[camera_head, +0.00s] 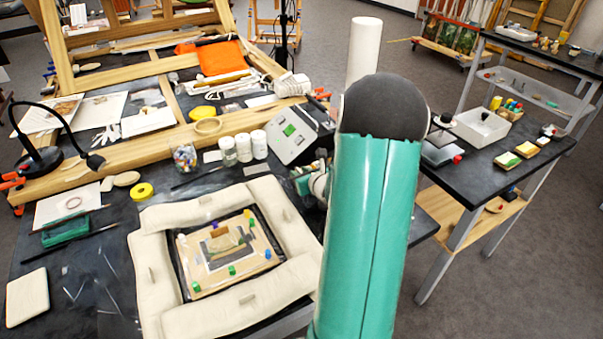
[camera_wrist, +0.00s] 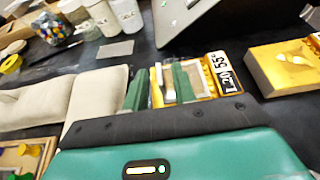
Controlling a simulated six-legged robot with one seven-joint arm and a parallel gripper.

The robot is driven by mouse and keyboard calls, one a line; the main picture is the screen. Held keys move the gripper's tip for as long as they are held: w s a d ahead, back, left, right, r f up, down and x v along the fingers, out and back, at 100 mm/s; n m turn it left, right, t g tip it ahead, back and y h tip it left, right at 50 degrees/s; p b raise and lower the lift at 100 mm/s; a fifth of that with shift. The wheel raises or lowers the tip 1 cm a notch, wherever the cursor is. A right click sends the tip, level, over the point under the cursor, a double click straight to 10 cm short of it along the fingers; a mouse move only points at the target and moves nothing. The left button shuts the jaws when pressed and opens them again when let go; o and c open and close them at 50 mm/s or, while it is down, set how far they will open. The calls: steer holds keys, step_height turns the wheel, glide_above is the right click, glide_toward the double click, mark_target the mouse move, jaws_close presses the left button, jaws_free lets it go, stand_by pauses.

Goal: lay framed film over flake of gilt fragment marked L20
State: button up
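The fragment is a flat wooden panel (camera_head: 200,277) with a dark central picture, a raised tan piece (camera_head: 224,243) and several coloured pegs, lying inside a thick cream padded surround (camera_head: 165,308). Its flakes are too small to tell apart. In the wrist view, my gripper (camera_wrist: 160,87) shows two green fingers standing apart, over the black table just beyond the padding. Contact with the frame is unclear.
A yellow-topped block (camera_wrist: 285,68) lies right of the tag. A grey slanted case (camera_head: 298,135), white jars (camera_head: 244,148) and a bead jar (camera_head: 185,158) stand behind the padding. A yellow tape roll (camera_head: 141,191) and green tray (camera_head: 66,230) are left.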

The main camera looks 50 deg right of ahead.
steer(key=shift+r, duration=0.2)
steer(key=v, duration=1.2)
steer(key=shift+s, duration=0.1)
steer(key=w+a+r+n+g+y, duration=0.1)
steer(key=w+a+r+n+y, duration=0.15)
steer(key=a+n, duration=0.5)
steer(key=w+a+r+n+g+y, duration=0.1)
steer(key=a+r+n+y, duration=0.3)
steer(key=a, duration=0.6)
steer(key=w+a+r+n+g+y, duration=0.1)
steer(key=a+r+n+y, duration=0.15)
steer(key=a+n, duration=0.5)
steer(key=s+a+r+n+g+h, duration=0.4)
steer(key=s+a+n, duration=0.6)
steer(key=n, duration=1)
steer(key=shift+s+a+r+n+h, duration=0.3)
steer(key=shift+s+a+r+h, duration=0.1)
steer(key=shift+s+r, duration=0.55)
